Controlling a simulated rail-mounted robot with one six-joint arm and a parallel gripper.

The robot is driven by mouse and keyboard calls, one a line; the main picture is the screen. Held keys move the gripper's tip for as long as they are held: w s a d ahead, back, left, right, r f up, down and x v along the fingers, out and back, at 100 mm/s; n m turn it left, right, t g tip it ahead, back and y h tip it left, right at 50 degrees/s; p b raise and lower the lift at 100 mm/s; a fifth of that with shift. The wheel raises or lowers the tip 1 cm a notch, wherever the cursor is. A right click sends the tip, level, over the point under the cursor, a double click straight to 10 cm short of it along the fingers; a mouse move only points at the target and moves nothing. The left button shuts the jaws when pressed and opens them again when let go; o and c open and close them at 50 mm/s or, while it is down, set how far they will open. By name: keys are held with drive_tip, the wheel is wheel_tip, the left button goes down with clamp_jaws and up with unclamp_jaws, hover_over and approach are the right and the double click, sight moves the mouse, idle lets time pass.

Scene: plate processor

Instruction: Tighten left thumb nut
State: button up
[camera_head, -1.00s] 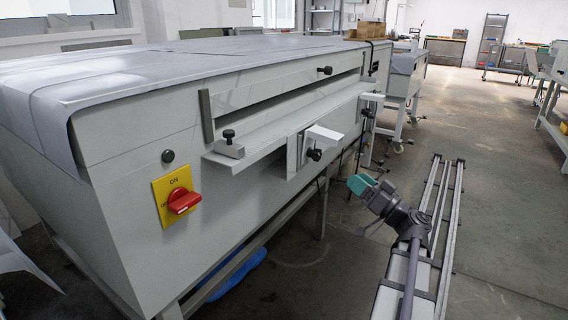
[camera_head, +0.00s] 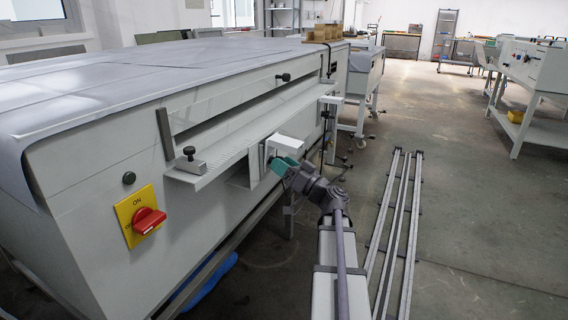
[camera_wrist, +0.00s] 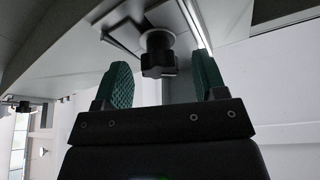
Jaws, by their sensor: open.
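A black thumb nut (camera_head: 188,152) stands on a metal block at the left end of the shelf on the machine's front. In the wrist view a black knurled thumb nut (camera_wrist: 160,56) sits just beyond my gripper (camera_wrist: 162,76), between its two green fingers and apart from both. My gripper is open and empty. I cannot tell which nut the task calls left.
A red switch (camera_head: 149,220) on a yellow plate is at the machine's left. Another black knob (camera_head: 283,77) is on the upper front panel. The shelf (camera_head: 225,160) juts out beside my arm. Floor rails (camera_head: 400,220) lie to the right, with open floor beyond.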

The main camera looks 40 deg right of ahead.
drive_tip(key=c, duration=0.9)
drive_tip(key=shift+m, duration=0.4)
drive_tip(key=shift+r+m+g+h+p, duration=0.15)
drive_tip(key=shift+m+h+p, duration=0.4)
drive_tip(key=shift+m+h, duration=0.85)
drive_tip(key=shift+f+m+g+h+p, duration=0.1)
drive_tip(key=shift+m+g+h+p, duration=0.35)
drive_tip(key=shift+m, duration=1.75)
drive_tip(key=o, duration=0.9)
